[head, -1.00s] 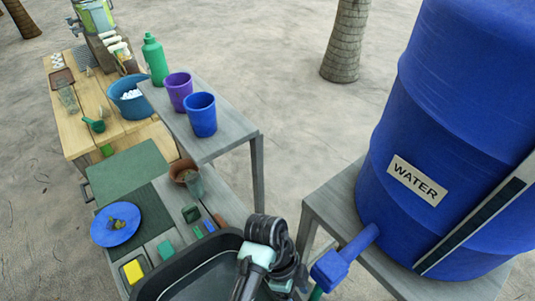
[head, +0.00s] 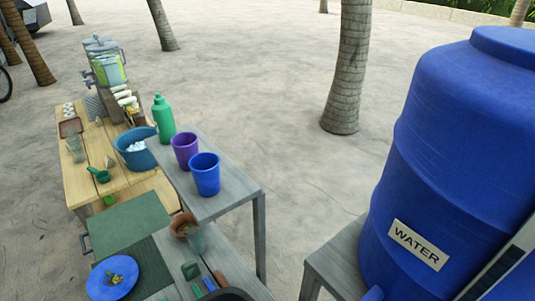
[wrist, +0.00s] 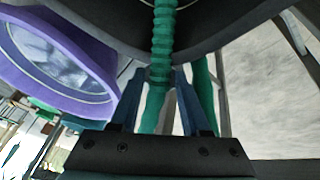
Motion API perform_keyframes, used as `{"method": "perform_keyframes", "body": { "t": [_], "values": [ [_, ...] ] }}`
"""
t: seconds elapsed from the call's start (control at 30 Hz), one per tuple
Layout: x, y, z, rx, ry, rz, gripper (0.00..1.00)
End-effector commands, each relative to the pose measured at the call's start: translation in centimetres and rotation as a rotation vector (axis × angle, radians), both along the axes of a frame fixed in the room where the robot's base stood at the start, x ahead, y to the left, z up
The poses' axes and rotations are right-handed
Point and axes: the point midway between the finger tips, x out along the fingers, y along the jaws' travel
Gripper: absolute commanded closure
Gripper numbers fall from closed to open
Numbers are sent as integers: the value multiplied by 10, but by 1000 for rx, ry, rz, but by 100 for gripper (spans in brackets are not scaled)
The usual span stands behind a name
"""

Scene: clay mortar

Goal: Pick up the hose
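The hose (wrist: 163,40) is green and ribbed in the wrist view. It hangs down from the top middle and passes between the fingers of my gripper (wrist: 158,75). A smoother green length (wrist: 203,95) shows to the right, behind the right finger. The head view shows neither my gripper nor the hose.
A dark curved rim (wrist: 225,28) lies close above the fingers, and a purple-rimmed round object (wrist: 60,65) is close at left. The blue water barrel (head: 440,170) stands at right. Blue (head: 205,174) and purple (head: 185,150) cups stand on a grey shelf (head: 235,190).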

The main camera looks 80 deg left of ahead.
Motion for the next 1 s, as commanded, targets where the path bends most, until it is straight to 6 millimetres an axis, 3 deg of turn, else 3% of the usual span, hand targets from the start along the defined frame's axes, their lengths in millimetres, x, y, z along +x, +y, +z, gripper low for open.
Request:
{"method": "perform_keyframes", "body": {
  "t": [0.03, 0.23, 0.67, 1.0],
  "values": [
    [0, 0, 0, 0, 0, 0, 64],
    [0, 0, 0, 0, 0, 0, 100],
    [-3, 4, 5, 2, -1, 1, 100],
    [-33, 40, 32, 5, -2, 4, 100]
  ]
}}
